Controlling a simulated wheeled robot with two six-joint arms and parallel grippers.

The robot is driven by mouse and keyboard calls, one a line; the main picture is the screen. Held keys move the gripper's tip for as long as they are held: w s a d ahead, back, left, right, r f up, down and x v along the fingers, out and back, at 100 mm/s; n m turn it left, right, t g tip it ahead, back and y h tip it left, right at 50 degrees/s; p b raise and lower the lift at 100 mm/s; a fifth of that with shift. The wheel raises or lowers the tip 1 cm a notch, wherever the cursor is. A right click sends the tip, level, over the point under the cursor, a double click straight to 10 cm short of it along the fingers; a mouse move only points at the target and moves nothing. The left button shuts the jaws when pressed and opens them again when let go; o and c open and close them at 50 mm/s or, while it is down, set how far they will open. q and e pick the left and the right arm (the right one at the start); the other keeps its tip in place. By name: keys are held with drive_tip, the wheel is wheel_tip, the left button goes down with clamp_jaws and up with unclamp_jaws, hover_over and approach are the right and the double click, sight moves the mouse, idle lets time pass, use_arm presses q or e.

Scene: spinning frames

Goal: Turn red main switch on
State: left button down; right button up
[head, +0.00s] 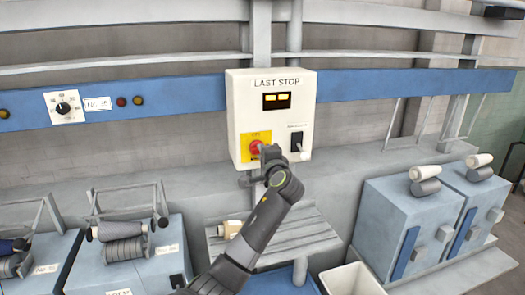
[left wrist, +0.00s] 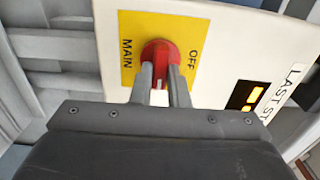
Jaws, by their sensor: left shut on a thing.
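The red main switch (head: 255,147) is a red rotary knob on a yellow plate (head: 250,154) at the lower left of the white LAST STOP box (head: 290,76). In the left wrist view the red knob (left wrist: 158,52) sits on the yellow plate (left wrist: 190,29), between the words MAIN and OFF. My left gripper (head: 262,155) is at the knob in the head view. In the left wrist view its two fingers (left wrist: 160,75) are shut on the knob, one on each side, and hide part of it. My right gripper does not show.
A black switch (head: 296,141) is to the right of the knob on the same box, below a lit yellow display (head: 277,100). A blue rail (head: 400,92) runs behind. Blue machine cabinets (head: 412,222) with spools stand right; a white bin (head: 352,280) is below.

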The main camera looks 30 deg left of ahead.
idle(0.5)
use_arm(q)
drive_tip(key=c, duration=1.4)
unclamp_jaws()
drive_tip(key=b+v, duration=0.7)
drive_tip(key=v, duration=1)
drive_tip(key=shift+s+d, duration=0.2)
